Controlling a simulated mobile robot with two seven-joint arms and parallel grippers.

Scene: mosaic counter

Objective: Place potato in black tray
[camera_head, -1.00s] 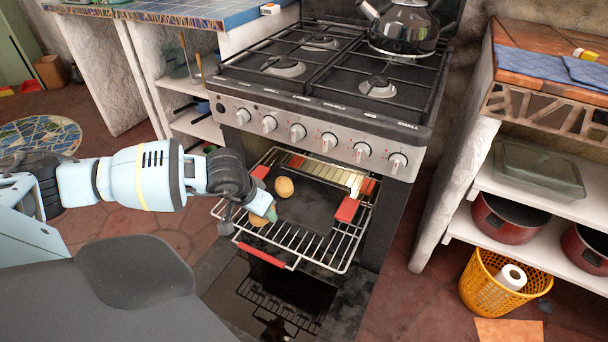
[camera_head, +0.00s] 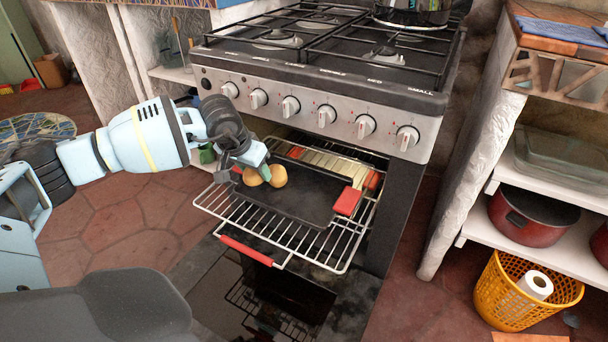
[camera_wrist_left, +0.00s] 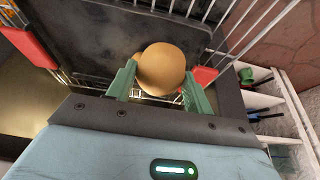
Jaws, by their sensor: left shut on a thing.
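The black tray (camera_head: 308,200) with red grips lies on the pulled-out wire rack of the oven. Two round tan potatoes show side by side over the tray's left part. My left gripper (camera_head: 256,166) comes in from the left and is shut on the left potato (camera_head: 251,177). The other potato (camera_head: 278,175) is right beside it; whether they touch is unclear. In the left wrist view the green fingers (camera_wrist_left: 157,88) flank a potato (camera_wrist_left: 165,66), with the dark tray (camera_wrist_left: 105,40) beyond it. Whether the held potato touches the tray is unclear. My right gripper is not in view.
The wire rack (camera_head: 317,257) sticks out of the oven, above the open door with its red handle (camera_head: 245,249). The stove knobs (camera_head: 290,107) overhang the rack. The tray's front and right part is bare. A yellow basket (camera_head: 520,295) stands on the floor at right.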

